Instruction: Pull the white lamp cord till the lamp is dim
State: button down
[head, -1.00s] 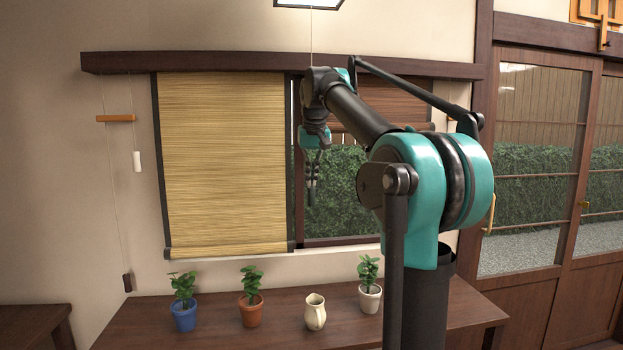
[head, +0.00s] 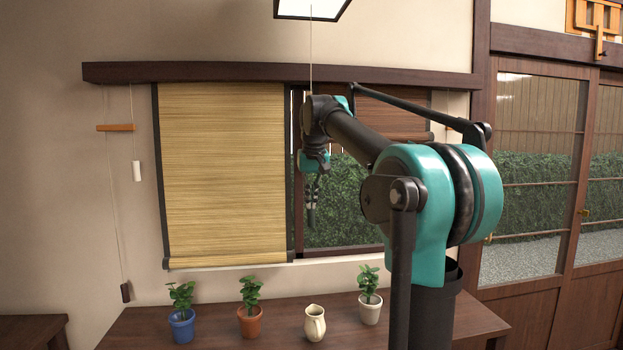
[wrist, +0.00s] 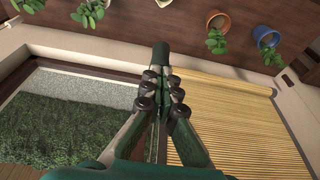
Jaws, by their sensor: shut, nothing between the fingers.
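The lamp (head: 312,9) is bright and only partly in view at the top edge of the head view. A thin pale cord (head: 311,60) hangs from it and passes out of sight at my arm; its lower end is hidden. A white cylindrical pull (head: 137,171) hangs on another thin cord by the left wall. My gripper (head: 311,222) points down in front of the window, below the line of the lamp's cord. It is shut and empty; its closed fingertips also show in the wrist view (wrist: 160,52). I see no cord between the fingers.
A wooden bar (head: 115,127) and a dark pull (head: 126,292) hang at the left wall. A bamboo blind (head: 222,170) covers the window's left half. Below, a table (head: 270,335) bears potted plants (head: 181,325) and a cream jug (head: 315,323). Sliding doors (head: 530,180) stand right.

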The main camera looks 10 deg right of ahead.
jog(key=w+v, duration=0.1)
jog(key=v, duration=1.2)
jog(key=shift+r, duration=0.45)
jog(key=shift+s, duration=0.1)
dwell(0.8)
